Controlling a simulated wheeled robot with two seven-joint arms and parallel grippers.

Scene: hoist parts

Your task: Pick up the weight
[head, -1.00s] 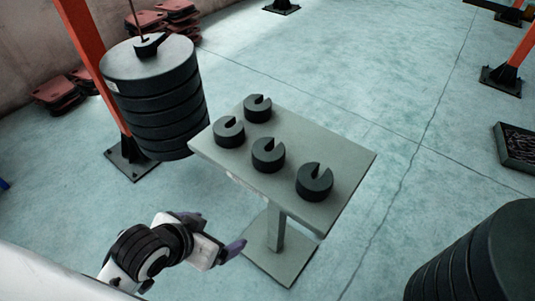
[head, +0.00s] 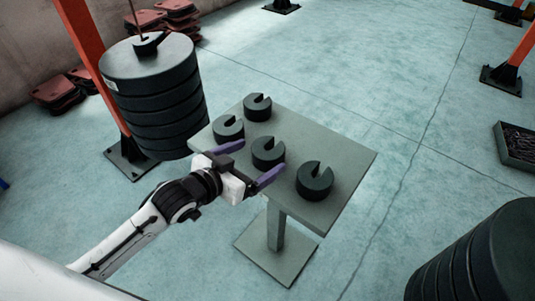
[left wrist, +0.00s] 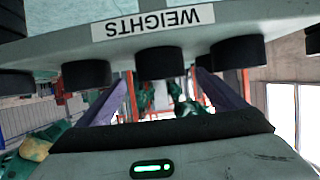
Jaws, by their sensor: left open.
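Several dark, slotted round weights sit on a small grey table (head: 335,165). They are a back weight (head: 257,106), a left weight (head: 227,130), a middle weight (head: 268,152) and a right weight (head: 315,181). My left gripper (head: 248,163) is open and empty at the table's near edge, its purple fingers spread and pointing toward the middle weight. In the left wrist view, which is upside down, one weight (left wrist: 160,63) lies ahead between the fingers (left wrist: 163,78), with other weights to either side. Contact cannot be told. My right gripper is out of view.
A tall stack of large dark discs (head: 155,100) stands left of the table beside an orange post (head: 88,60). Another dark stack (head: 485,260) is at the lower right. A label reading WEIGHTS (left wrist: 153,22) is on the table edge.

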